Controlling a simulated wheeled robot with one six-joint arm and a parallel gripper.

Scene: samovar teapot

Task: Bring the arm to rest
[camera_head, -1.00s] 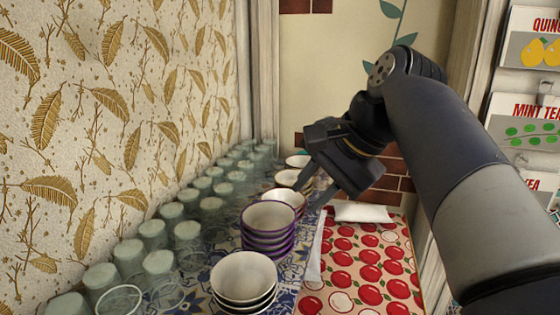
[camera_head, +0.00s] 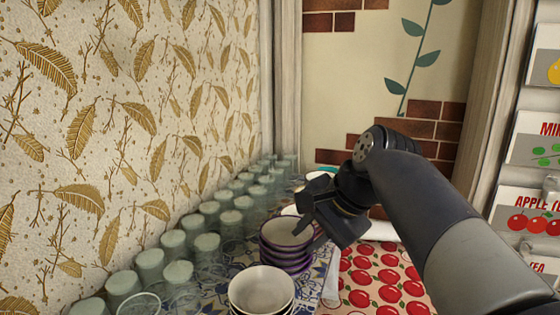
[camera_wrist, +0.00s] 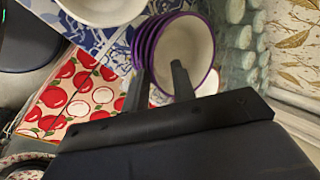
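My gripper (camera_head: 309,228) hangs at the end of my bent arm, over the counter and overlapping the purple-rimmed bowl stack in the head view. In the wrist view my gripper (camera_wrist: 156,74) has its two fingers apart, with nothing seen held between them. The stack of purple bowls (camera_wrist: 203,48) lies behind the fingertips there; I cannot tell how close they are to it. The purple stack also shows in the head view (camera_head: 283,256), partly covered by my gripper.
White bowls (camera_head: 262,289) are stacked in front. Rows of glasses (camera_head: 174,245) line the wall at left. A red apple-print cloth (camera_head: 388,290) lies at right. Tea cards (camera_head: 530,212) hang at far right. Free room shows above the arm.

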